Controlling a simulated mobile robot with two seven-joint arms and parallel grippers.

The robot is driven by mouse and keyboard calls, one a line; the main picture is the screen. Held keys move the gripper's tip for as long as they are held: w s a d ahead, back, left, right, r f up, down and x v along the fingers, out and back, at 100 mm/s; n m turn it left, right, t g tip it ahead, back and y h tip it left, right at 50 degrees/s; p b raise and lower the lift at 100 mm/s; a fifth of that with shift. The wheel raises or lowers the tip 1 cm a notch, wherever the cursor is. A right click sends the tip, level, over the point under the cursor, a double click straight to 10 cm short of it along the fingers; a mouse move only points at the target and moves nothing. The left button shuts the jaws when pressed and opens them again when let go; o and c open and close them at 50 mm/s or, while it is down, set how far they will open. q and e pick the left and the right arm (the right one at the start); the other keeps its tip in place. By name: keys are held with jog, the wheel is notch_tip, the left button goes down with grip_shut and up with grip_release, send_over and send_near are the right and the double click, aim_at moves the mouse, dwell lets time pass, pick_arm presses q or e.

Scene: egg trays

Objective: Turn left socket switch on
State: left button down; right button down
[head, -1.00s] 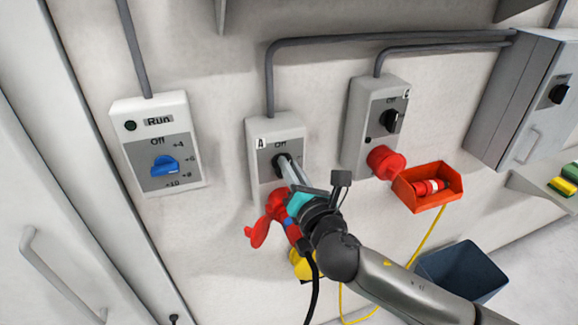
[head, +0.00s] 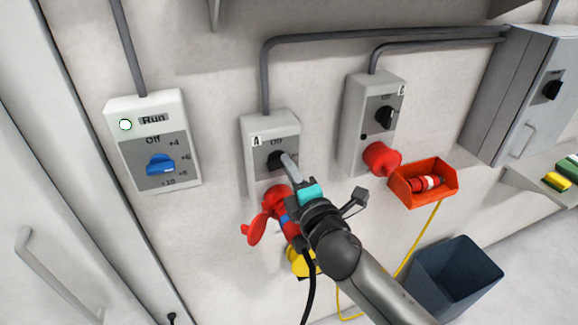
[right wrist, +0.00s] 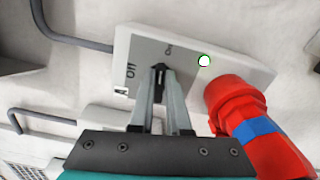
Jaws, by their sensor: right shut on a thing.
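The left socket box (head: 250,180), marked A, is a grey-white wall box with a black rotary switch (head: 276,160) below the word Off. My right gripper (head: 287,164) reaches in from the lower right, its fingers shut on that switch. In the right wrist view the fingers (right wrist: 160,82) close around the dark knob (right wrist: 158,67), which points towards the On mark, away from Off. A lamp (right wrist: 204,61) on the box glows white with a green rim. A red plug (head: 275,200) sits in the socket below the switch. My left gripper is not in view.
A Run box (head: 112,150) with a lit lamp (head: 125,125) and blue dial is at left. A second socket box (head: 355,130) with a red socket is at right, beside an orange holder (head: 425,197). A dark bin (head: 455,270) stands below.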

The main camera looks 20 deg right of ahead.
jog(key=shift+f+m, duration=0.1)
jog(key=shift+m, duration=0.9)
jog(key=c, duration=0.9)
grip_release()
jog(key=shift+s, duration=0.1)
jog(key=shift+s+d+b, duration=0.15)
jog(key=shift+s+b, duration=0.5)
jog(key=shift+s, duration=3.1)
jog(key=shift+s+d+b, duration=0.15)
jog(key=shift+s+b, duration=0.5)
jog(key=shift+s, duration=3.1)
